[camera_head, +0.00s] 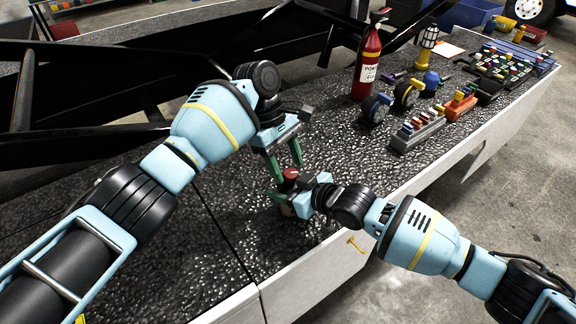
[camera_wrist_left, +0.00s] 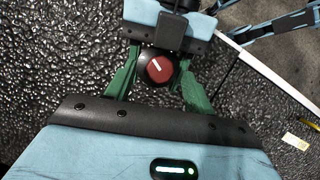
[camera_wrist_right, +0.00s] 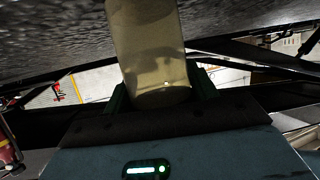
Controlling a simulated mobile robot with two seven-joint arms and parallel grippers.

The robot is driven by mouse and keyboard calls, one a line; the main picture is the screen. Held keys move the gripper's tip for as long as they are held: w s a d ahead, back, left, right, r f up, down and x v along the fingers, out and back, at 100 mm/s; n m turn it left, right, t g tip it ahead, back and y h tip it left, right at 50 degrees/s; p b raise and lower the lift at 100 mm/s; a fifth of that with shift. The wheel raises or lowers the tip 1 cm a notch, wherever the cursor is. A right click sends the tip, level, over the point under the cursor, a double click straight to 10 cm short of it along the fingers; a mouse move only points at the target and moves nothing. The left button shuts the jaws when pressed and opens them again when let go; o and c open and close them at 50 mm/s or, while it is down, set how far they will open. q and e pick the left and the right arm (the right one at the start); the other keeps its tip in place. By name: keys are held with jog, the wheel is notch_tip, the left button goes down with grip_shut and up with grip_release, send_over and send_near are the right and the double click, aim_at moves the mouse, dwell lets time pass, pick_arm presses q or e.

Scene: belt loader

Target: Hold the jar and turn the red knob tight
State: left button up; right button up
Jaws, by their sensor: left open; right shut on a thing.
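The red knob (camera_head: 291,173) sits on top of the jar and has a white line across its face. In the left wrist view the knob (camera_wrist_left: 159,70) lies between the green fingers of my left gripper (camera_wrist_left: 158,64), which is open with gaps on both sides. In the head view my left gripper (camera_head: 287,167) comes down over the knob from above. My right gripper (camera_head: 299,203) is shut on the jar, below the knob. The pale, see-through jar (camera_wrist_right: 152,55) shows between its fingers in the right wrist view; in the head view the right gripper hides most of it.
On the dark textured belt stand a red bottle (camera_head: 369,62), a yellow lantern-like item (camera_head: 426,47), small wheels (camera_head: 374,109), a grey rack (camera_head: 417,132) and an orange rack (camera_head: 460,104). A white side rail (camera_head: 330,265) edges the belt. Black bars cross at the back left.

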pick_arm(q)
jog(key=shift+s+d+f, duration=0.15)
jog(key=shift+f, duration=0.4)
jog(key=c, duration=1)
jog(key=shift+o, duration=0.2)
jog(key=shift+w+d+r+m+g+y, duration=0.15)
jog(key=shift+m+g+y, duration=0.1)
jog(key=shift+m, duration=0.75)
jog(key=shift+w+a+f+m+g+y, duration=0.15)
jog(key=shift+m+y, duration=0.1)
jog(key=shift+m, duration=0.75)
jog(key=shift+d+r+m, duration=0.1)
jog(key=shift+m, duration=0.2)
jog(key=shift+s, duration=0.15)
jog(key=o, duration=1)
jog(key=shift+c, duration=0.2)
